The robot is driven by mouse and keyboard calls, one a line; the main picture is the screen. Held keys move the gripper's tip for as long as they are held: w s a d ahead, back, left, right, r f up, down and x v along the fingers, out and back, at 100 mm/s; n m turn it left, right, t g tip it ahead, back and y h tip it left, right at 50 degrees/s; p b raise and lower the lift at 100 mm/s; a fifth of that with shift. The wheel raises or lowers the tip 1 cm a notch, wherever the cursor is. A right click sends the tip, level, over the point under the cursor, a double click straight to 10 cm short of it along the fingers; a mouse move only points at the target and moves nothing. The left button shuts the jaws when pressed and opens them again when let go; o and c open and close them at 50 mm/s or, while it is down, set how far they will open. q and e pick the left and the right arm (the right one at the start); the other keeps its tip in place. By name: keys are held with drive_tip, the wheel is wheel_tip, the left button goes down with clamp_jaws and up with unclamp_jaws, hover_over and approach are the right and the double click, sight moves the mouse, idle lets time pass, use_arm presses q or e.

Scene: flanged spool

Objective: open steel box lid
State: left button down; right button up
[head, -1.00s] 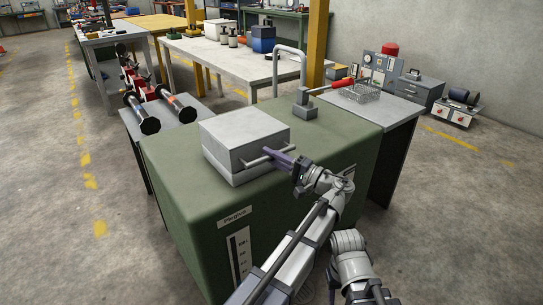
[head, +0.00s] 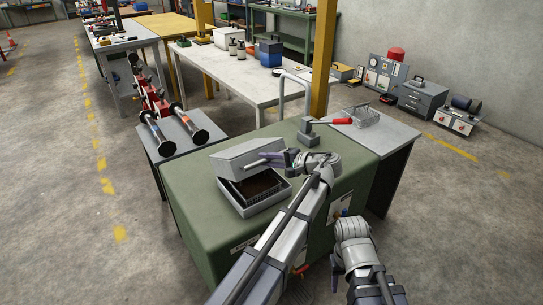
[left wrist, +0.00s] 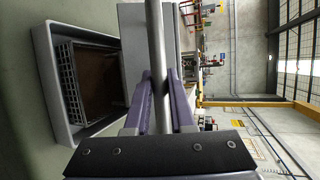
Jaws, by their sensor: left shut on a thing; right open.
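The steel box (head: 254,212) sits on the green cabinet top, its grey lid (head: 245,155) raised and tilted up toward the back. A dark brown inside shows below the lid. My left gripper (head: 279,159) is at the bar handle (head: 255,164) on the lid's front. In the left wrist view, the fingers (left wrist: 160,98) are shut around the grey bar (left wrist: 156,45), one on each side. That view also shows the box's open body (left wrist: 45,75) at left, with a grid-sided insert inside. My right arm shows at lower right in the head view, but its gripper cannot be seen.
The green cabinet (head: 195,190) has free top around the box. Behind the box stand a grey block with a red-handled tool (head: 340,121) and a bent pipe (head: 283,90). Two black-ended cylinders (head: 187,122) lie on a left side table.

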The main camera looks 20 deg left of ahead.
use_arm(q)
drive_tip(key=w+a+r+h+p, duration=0.1)
drive_tip(key=w+a+r+p, duration=0.1)
drive_tip(key=p, duration=0.2)
drive_tip(key=w+a+r+g+h+p, duration=0.1)
drive_tip(key=a+r+p, duration=0.1)
drive_tip(key=p, duration=0.3)
drive_tip(key=w+a+r+m+g+h+p, duration=0.1)
drive_tip(key=w+a+r+h+p, duration=0.1)
drive_tip(key=a+r+p, duration=0.1)
drive_tip(key=shift+w+r+p, duration=0.3)
drive_tip(key=shift+r+p, duration=0.35)
drive_tip(key=shift+p, duration=0.25)
drive_tip(key=w+a+r+m+g+h+p, duration=0.1)
drive_tip(key=w+a+r+h+p, duration=0.1)
drive_tip(key=w+a+p, duration=0.4)
drive_tip(key=shift+w+a+g+h, duration=0.45)
drive_tip(key=shift+w+a, duration=0.2)
drive_tip(key=shift+a, duration=1.15)
drive_tip(key=c, duration=0.8)
unclamp_jaws()
drive_tip(key=shift+o, duration=0.2)
drive_tip(key=shift+d+r+p, duration=0.1)
drive_tip(key=shift+r+p, duration=0.05)
drive_tip(key=shift+p, duration=0.15)
